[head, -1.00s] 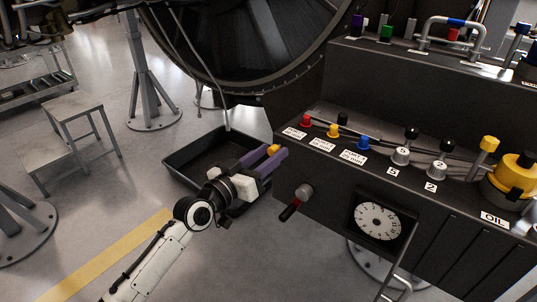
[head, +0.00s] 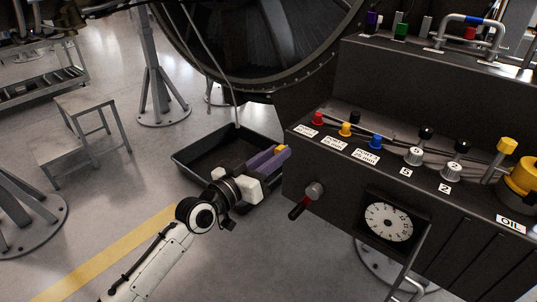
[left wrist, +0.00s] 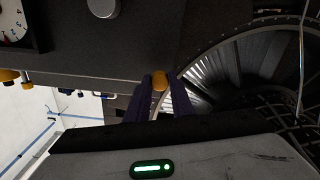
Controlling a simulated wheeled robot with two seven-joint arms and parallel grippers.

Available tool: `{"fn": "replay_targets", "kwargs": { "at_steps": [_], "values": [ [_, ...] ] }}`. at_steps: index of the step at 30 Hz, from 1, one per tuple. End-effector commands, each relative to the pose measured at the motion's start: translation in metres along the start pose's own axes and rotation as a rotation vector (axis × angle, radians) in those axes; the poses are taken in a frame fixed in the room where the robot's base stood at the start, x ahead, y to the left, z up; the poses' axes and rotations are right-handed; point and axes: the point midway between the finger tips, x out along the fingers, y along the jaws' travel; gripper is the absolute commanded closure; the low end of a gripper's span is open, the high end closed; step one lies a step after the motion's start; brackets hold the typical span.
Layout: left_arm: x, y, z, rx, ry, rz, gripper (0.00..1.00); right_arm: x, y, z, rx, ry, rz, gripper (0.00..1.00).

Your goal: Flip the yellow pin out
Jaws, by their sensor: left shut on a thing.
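The yellow pin (head: 283,148) shows as a small yellow-orange end between the fingertips of my left gripper (head: 278,153), beside the left end of the dark control console (head: 410,185). The purple fingers are shut on it. In the left wrist view the rounded orange-yellow end of the pin (left wrist: 160,80) sits between the tips of the two dark purple fingers (left wrist: 158,92). The rest of the pin is hidden by the fingers. My right gripper is not in view.
The console top carries red (head: 317,119), yellow (head: 346,129) and blue (head: 376,141) knobs and several levers. A black tray (head: 190,170) lies on the floor behind my gripper.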

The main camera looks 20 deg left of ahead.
Motion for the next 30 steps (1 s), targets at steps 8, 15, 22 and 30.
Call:
{"fn": "replay_targets", "kwargs": {
  "at_steps": [8,15,22,30],
  "values": [
    [-0.002,-0.001,0.002,0.001,-0.003,-0.002,0.60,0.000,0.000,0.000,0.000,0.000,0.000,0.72],
    [-0.003,-0.001,0.002,0.001,-0.003,-0.002,0.60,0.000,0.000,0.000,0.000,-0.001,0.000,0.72],
    [-0.036,-0.002,0.003,0.002,-0.005,-0.003,0.60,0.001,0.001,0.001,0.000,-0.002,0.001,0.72],
    [-0.087,-0.002,0.003,0.002,-0.006,-0.003,0.60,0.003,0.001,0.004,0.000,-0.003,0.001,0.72]
  ]
}}
